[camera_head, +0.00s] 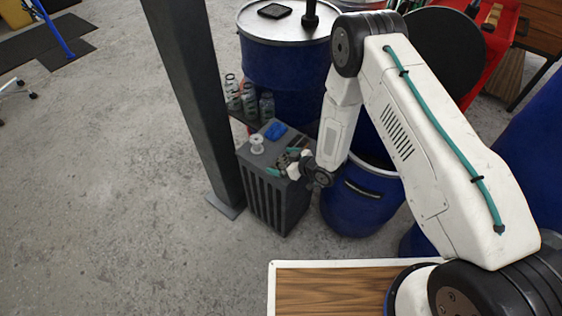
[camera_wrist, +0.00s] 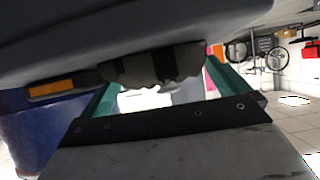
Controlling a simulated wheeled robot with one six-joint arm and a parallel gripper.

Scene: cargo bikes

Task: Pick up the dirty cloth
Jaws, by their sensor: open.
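The dirty cloth (camera_wrist: 165,66) is a crumpled grey-beige piece with dark patches, lying on the top of a grey ribbed box (camera_head: 258,200). In the head view a small dark patch of the cloth (camera_head: 287,158) shows near the fingertips, mostly hidden. My gripper (camera_head: 282,162) is at the right edge of the box top. Its green fingers (camera_wrist: 162,82) are open, one on each side of the cloth in the wrist view. I cannot tell whether they touch it. The wrist picture looks upside down, with the box top along its upper edge.
A white spool (camera_head: 257,144) and a blue crumpled item (camera_head: 275,131) sit on the box top. An orange-and-black item (camera_wrist: 52,88) lies beside the cloth. Bottles (camera_head: 249,100), blue drums (camera_head: 285,62) and a dark post (camera_head: 200,100) stand close around.

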